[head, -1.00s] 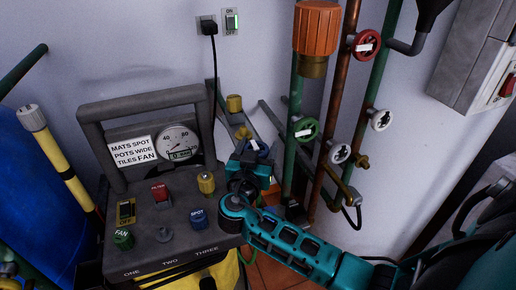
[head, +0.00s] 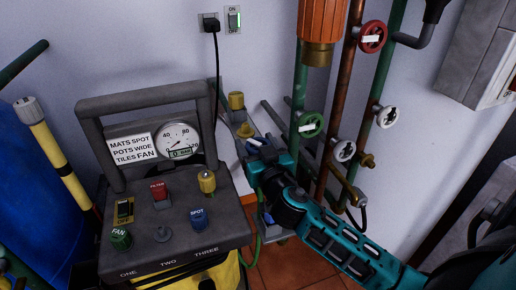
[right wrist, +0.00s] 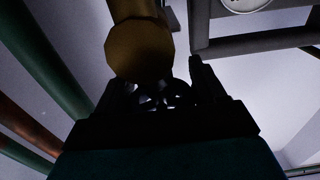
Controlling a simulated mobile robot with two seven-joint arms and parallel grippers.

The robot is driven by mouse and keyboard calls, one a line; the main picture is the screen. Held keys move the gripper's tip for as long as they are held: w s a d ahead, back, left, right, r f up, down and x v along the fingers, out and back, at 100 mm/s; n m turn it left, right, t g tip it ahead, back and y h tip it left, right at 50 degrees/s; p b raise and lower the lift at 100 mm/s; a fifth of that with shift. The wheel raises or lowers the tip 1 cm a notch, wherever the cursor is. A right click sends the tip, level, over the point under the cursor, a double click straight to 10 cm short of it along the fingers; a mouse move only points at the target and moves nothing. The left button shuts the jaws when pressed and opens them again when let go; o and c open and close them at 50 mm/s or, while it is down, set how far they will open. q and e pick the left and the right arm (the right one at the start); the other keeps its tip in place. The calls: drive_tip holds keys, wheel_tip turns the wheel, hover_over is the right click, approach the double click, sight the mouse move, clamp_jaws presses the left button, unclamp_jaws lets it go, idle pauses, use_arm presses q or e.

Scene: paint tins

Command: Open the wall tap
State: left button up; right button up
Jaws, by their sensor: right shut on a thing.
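The wall tap has brass fittings (head: 245,130) on the wall, just right of the grey control box. My teal right gripper comes in from the lower right and is shut on the handle. In the right wrist view, the dark fingers (right wrist: 165,88) stand either side of a dark, shiny part below a large brass piece (right wrist: 140,45); the grip is too dark to see in detail.
Vertical pipes with a green wheel (head: 310,125), a red wheel (head: 372,37) and white wheels (head: 343,151) stand close right of the gripper. The control box (head: 180,235) with gauge and knobs stands on the left. A blue barrel (head: 30,190) is at far left.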

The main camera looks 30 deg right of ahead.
drive_tip(key=n+y, duration=0.1)
drive_tip(key=y, duration=0.1)
drive_tip(key=n+y+p, duration=0.1)
drive_tip(key=n+y, duration=0.1)
drive_tip(key=shift+a+r+t+y, duration=0.1)
drive_tip(key=shift+r+t+y, duration=0.05)
drive_tip(key=shift+t+y, duration=0.2)
drive_tip(key=n+y+p, duration=0.1)
drive_tip(key=y, duration=0.1)
drive_tip(key=n+g+y+p, duration=0.1)
drive_tip(key=n+y, duration=0.1)
drive_tip(key=y, duration=0.1)
drive_tip(key=shift+a+n+p, duration=0.2)
drive_tip(key=shift+n+p, duration=0.1)
drive_tip(key=n+y, duration=0.1)
drive_tip(key=y, duration=0.1)
drive_tip(key=n+g+y, duration=0.1)
drive_tip(key=shift+a+g+y+p, duration=0.2)
drive_tip(key=shift+g+y+p, duration=0.05)
drive_tip(key=shift+y+p, duration=0.15)
drive_tip(key=shift+s+a+n+g+y, duration=0.1)
drive_tip(key=shift+n+g+y, duration=0.3)
drive_tip(key=shift+n+y, duration=0.25)
drive_tip(key=o, duration=1)
drive_tip(key=shift+a, duration=0.15)
drive_tip(key=shift+c, duration=0.2)
drive_tip(key=shift+f, duration=0.2)
drive_tip(key=shift+m+h, duration=0.25)
drive_tip(key=shift+h, duration=0.05)
